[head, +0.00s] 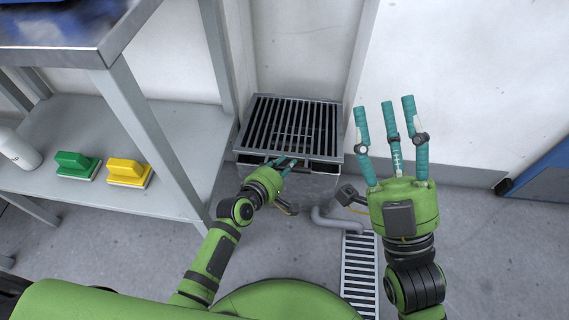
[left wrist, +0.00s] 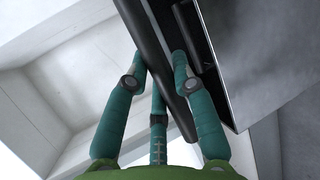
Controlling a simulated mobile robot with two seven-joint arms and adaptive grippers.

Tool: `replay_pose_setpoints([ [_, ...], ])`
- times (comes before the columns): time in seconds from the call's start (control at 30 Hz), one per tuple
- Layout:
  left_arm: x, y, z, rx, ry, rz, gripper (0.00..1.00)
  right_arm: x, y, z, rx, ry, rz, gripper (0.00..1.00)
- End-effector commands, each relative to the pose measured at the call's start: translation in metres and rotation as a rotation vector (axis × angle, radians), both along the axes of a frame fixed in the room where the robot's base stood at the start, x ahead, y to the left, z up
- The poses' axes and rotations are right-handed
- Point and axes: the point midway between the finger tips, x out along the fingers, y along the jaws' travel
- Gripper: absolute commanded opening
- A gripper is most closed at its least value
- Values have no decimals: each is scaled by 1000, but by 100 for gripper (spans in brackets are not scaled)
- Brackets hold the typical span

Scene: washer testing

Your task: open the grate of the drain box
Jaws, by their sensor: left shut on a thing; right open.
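My left gripper (head: 285,166) is at the front edge of the box. In the left wrist view its teal fingers (left wrist: 160,85) are shut around a dark bar (left wrist: 155,70) along the front of the box. Whether this bar is the grate's handle or its edge I cannot tell. My right gripper (head: 392,125) is open and empty, raised to the right of the box with its fingers spread.
A grey metal table with a lower shelf (head: 120,195) is at the left, with a green brush (head: 76,164), a yellow brush (head: 128,172) and a white bottle (head: 18,150). A grey pipe (head: 335,222) leads to a floor drain (head: 359,270).

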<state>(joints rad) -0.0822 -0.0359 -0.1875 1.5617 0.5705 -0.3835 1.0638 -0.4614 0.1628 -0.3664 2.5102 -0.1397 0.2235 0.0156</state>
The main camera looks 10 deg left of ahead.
Motion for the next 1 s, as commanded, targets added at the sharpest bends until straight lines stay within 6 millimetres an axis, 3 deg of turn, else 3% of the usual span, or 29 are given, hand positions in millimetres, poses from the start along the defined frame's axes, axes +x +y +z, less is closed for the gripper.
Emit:
replay_pose_setpoints([
  [0.1, 3, 0, 12, 1, 5, 1, 0, 30, -6, -36, -72, 237, -49, 49],
  [0.2, 4, 0, 15, 2, 17, 0, 0, 45, -14, -72, -123, 426, -82, 49],
  [0.33, 5, 0, 20, 1, 30, 1, 0, 53, -26, -119, -187, 665, -122, 49],
  [0.47, 7, 0, 25, 1, 45, 1, 0, 48, -41, -164, -245, 897, -155, 49],
  [0.7, 9, -1, 34, 1, 71, 1, 0, 11, -70, -234, -339, 1304, -204, 49],
  [1.0, 13, -1, 46, 0, 77, 0, 0, -69, -104, -286, -434, 1772, -237, 49],
])
